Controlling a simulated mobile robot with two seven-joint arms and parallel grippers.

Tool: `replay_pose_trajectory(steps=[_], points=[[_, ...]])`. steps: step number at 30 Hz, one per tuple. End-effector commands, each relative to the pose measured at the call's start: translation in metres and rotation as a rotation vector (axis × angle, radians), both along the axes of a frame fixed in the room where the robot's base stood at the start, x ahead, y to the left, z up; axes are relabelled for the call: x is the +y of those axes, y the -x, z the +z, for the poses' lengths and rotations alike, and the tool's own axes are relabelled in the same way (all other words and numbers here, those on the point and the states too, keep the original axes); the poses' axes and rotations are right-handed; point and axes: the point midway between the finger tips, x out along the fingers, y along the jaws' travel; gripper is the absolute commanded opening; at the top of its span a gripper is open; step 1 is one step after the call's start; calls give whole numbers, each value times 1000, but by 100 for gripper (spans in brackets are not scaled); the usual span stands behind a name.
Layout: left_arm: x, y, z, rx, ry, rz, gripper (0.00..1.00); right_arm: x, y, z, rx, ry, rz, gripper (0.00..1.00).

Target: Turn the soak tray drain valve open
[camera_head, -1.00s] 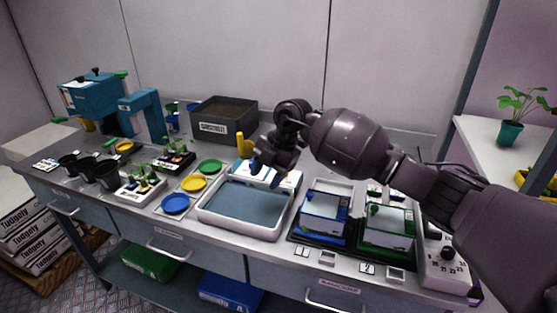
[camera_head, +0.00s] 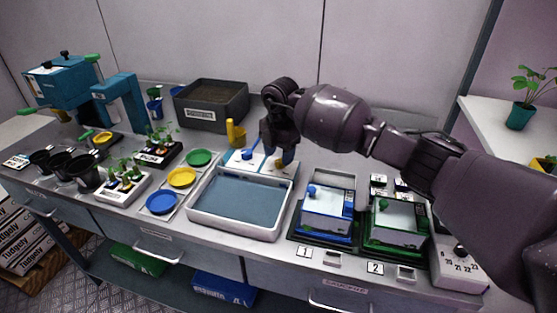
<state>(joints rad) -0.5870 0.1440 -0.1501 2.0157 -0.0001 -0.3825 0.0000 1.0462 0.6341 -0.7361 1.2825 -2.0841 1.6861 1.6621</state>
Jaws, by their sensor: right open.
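The soak tray (camera_head: 232,227) is a white-rimmed basin with a blue-grey inside, in the middle of the bench. Behind it is a white and blue panel (camera_head: 262,170) with a blue knob (camera_head: 247,154) on its left part and a yellow knob (camera_head: 280,163) on its right part. A yellow upright piece (camera_head: 236,133) stands behind the panel. My right gripper (camera_head: 279,155) points down at the panel's right part, open, right at the yellow knob and partly hiding it. I cannot tell whether the fingers touch it. My left gripper is not in view.
A dark soil bin (camera_head: 211,119) stands behind at the left. Blue, yellow and green discs (camera_head: 181,177) lie left of the tray.

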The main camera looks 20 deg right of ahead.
Motion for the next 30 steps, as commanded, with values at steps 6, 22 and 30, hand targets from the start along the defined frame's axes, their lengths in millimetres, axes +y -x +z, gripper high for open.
replay_pose_trajectory(steps=[6,22,30], points=[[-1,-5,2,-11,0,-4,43,0,-1,-20,0,0,0,52],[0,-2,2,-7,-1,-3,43,0,-1,-23,-1,-1,0,27],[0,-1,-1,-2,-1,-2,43,1,-1,-22,-2,-1,3,5]])
